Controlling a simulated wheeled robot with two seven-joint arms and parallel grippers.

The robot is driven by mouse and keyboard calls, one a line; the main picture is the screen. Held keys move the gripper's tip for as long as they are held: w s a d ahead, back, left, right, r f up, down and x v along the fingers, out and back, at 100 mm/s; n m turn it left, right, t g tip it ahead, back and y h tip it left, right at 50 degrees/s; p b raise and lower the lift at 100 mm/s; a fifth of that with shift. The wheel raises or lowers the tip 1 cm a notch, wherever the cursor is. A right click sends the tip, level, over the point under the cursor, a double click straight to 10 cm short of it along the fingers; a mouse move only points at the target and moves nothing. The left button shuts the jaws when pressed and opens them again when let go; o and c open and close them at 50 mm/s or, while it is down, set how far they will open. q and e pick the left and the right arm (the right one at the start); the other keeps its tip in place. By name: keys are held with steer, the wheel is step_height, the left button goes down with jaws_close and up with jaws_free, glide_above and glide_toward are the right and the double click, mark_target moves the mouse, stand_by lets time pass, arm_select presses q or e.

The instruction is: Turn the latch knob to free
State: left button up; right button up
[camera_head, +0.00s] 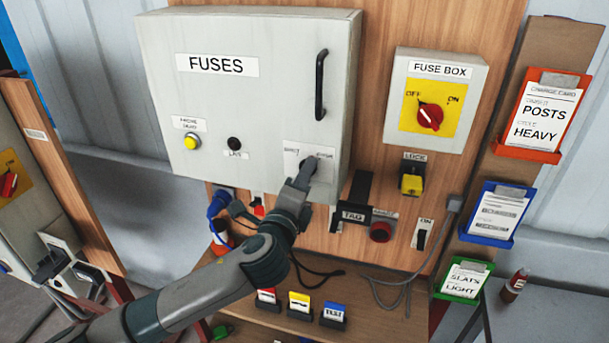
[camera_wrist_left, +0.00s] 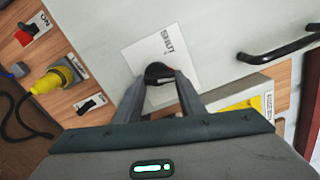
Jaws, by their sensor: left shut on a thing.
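The latch knob is a dark round knob on a white label plate (camera_head: 292,157) at the lower right of the grey FUSES cabinet door (camera_head: 255,100). My left gripper (camera_head: 304,176) reaches up to it from below and hides most of it in the head view. In the left wrist view the black latch knob (camera_wrist_left: 158,71) sits between the two fingertips of my left gripper (camera_wrist_left: 160,84), which is shut on it. The word SHUT reads on the plate beside the knob; the second word is hard to read. The knob's exact angle is hidden. My right gripper is not in view.
A black door handle (camera_head: 321,85) stands out above the knob. Right of the cabinet are the FUSE BOX (camera_head: 437,95) with a red switch (camera_head: 430,116), a yellow lock (camera_head: 411,184) and a black TAG holder (camera_head: 358,190). Cables hang below the cabinet.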

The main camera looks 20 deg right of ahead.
arm_select(q)
steer(key=m, duration=0.5)
steer(key=shift+f+m, duration=0.25)
steer(key=shift+m, duration=0.05)
stand_by(0.4)
steer(key=o, duration=1)
steer(key=shift+o, duration=0.2)
steer(key=shift+d, duration=0.1)
steer(key=b+v, duration=0.6)
steer(key=v, duration=1.1)
steer(key=shift+s+b, duration=0.2)
steer(key=shift+b, duration=0.15)
